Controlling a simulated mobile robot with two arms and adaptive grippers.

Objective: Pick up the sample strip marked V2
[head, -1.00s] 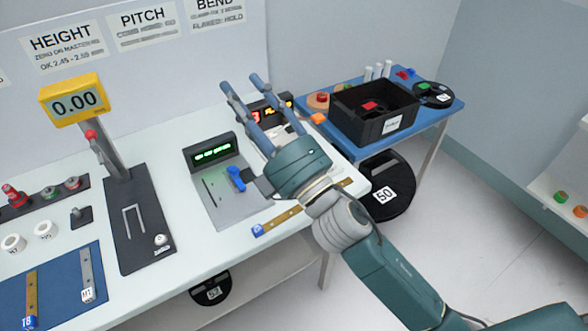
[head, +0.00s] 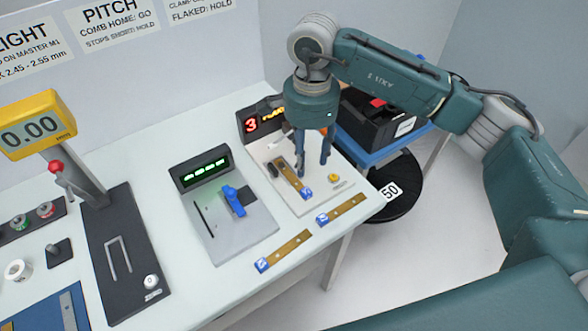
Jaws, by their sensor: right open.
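Three brass strips with blue end tags are at the right end of the white bench. One strip (head: 287,174) lies on the pale right-hand station (head: 318,198). A second strip (head: 348,207) lies near the bench's right front edge. A third strip (head: 290,246) lies in front of the grey middle station. The tag lettering is too small to read, so I cannot tell which is V2. My right gripper (head: 312,169) points down, open and empty, over the right-hand station, just right of its strip. My left gripper is out of view.
The grey station (head: 238,240) has a blue lever (head: 233,200) and a green display (head: 201,168). A red display (head: 252,125) stands behind the right-hand station. The height gauge (head: 102,235) is at left. A black bin (head: 368,130) on a blue table is partly hidden by my arm.

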